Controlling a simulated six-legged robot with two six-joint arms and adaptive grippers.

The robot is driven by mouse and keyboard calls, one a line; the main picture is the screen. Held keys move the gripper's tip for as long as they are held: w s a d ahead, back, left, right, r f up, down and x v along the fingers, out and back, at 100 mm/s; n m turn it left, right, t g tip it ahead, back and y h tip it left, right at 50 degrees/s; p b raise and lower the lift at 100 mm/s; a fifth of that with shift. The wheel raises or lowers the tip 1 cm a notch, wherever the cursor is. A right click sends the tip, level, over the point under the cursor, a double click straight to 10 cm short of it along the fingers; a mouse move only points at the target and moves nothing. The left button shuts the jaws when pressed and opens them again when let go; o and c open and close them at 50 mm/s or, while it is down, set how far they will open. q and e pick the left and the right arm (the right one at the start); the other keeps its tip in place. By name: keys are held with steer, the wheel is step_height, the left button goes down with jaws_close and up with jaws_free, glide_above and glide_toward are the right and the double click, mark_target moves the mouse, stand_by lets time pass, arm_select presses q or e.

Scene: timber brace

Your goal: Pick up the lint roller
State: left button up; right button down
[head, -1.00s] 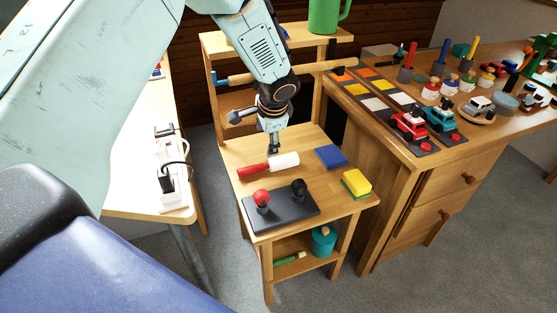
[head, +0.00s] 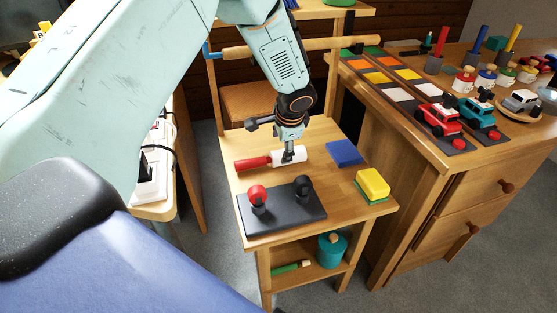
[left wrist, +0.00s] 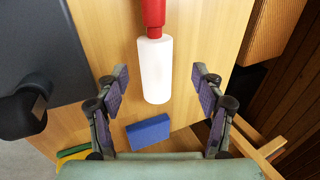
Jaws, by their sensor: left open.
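The lint roller lies on the small wooden stand. It has a red handle (head: 252,163) and a white roll (head: 295,155), and the white roll also shows in the left wrist view (left wrist: 155,70). My left gripper (head: 288,156) is open just above the white roll, pointing down. In the left wrist view the fingers of my left gripper (left wrist: 158,90) are spread on either side of the roll's end, apart from it. The head view hides part of the roll behind the gripper. My right gripper is not in view.
A dark plate (head: 290,218) with a red knob (head: 257,195) and a black knob (head: 303,186) sits in front of the roller. A blue block (head: 344,153) and a yellow sponge (head: 372,183) lie to the right. A wooden rail (head: 300,47) crosses behind.

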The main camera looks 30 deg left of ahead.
mark_target(279, 155)
arm_select(q)
steer(key=shift+a+f, duration=0.15)
steer(key=shift+f, duration=0.3)
steer(key=x, duration=0.1)
steer(key=b+x, duration=0.2)
steer(key=x, duration=0.1)
steer(key=shift+s+f, duration=0.15)
steer(key=shift+s, duration=0.2)
steer(key=shift+w+f, duration=0.1)
steer(key=shift+c, duration=0.9)
steer(key=c, duration=1.1)
